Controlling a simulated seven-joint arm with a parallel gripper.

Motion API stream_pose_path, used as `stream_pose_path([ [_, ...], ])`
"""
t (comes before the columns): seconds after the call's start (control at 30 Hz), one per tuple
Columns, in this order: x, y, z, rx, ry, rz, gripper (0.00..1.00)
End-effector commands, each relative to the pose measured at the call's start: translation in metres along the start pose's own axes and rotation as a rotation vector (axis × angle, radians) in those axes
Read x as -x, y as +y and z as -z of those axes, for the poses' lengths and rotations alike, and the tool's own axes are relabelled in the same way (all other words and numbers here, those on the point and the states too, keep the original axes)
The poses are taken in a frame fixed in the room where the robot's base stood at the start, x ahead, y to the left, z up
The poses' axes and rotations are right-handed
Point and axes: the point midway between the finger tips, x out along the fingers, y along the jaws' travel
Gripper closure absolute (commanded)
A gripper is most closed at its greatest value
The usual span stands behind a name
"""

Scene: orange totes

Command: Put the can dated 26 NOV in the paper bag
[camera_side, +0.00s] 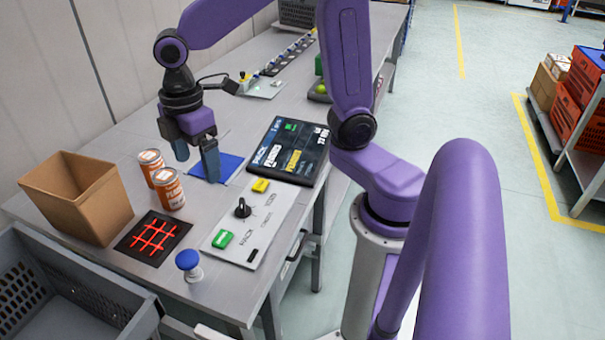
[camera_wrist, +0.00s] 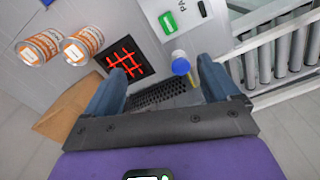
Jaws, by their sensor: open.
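Two orange and white cans stand close together on the grey table, a rear can (camera_side: 150,166) and a front can (camera_side: 168,189). Both also show at the upper left of the wrist view, one can (camera_wrist: 40,48) left of the other can (camera_wrist: 84,45). Their dates are too small to read. The open brown paper bag (camera_side: 88,207) stands left of the cans; part of it shows in the wrist view (camera_wrist: 62,113). My gripper (camera_side: 196,163) is open and empty, right of the cans and above a blue square; its fingers also show in the wrist view (camera_wrist: 158,88).
A black pad with a red grid (camera_side: 153,238) lies in front of the cans. A blue-topped button (camera_side: 188,262), a panel with green and yellow switches (camera_side: 240,228) and a dark screen (camera_side: 290,150) are nearby. A grey crate (camera_side: 75,285) sits at the front left.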

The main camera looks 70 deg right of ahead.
Motion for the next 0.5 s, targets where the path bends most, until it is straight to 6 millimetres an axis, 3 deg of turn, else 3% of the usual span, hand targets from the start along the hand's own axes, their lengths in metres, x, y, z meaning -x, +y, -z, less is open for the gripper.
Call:
stream_pose_path([
  [0.1, 0.000, -0.043, -0.016, -0.026, 0.006, -0.002, 0.11],
  [0.3, -0.007, -0.105, -0.052, -0.083, 0.012, 0.001, 0.11],
  [0.5, -0.016, -0.148, -0.087, -0.131, 0.017, 0.004, 0.11],
])
